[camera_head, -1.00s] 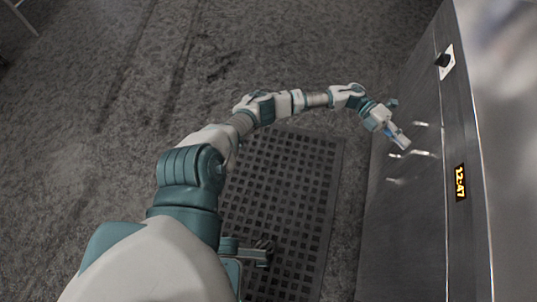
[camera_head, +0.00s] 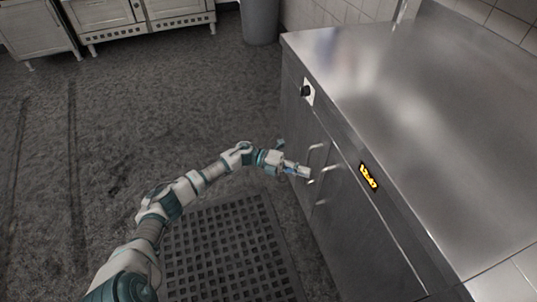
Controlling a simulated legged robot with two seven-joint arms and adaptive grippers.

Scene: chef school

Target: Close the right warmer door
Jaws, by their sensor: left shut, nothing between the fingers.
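The warmer (camera_head: 400,110) is a steel cabinet on the right with a flat top, a black knob and a lit orange display. Its front has two doors with bar handles side by side. The right warmer door (camera_head: 362,245) is the nearer one and looks about flush with the front; I cannot tell if a small gap is left. Its handle (camera_head: 328,180) is beside my gripper. The left door (camera_head: 297,125) looks flush too. My left gripper (camera_head: 303,172) is shut and empty, its tips close to the handles; contact is unclear. My right gripper is out of view.
A black perforated mat (camera_head: 228,250) lies on the grey floor beside the warmer. White cabinets (camera_head: 140,18) stand at the back left, and a grey bin (camera_head: 260,20) stands behind the warmer. The floor to the left is clear.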

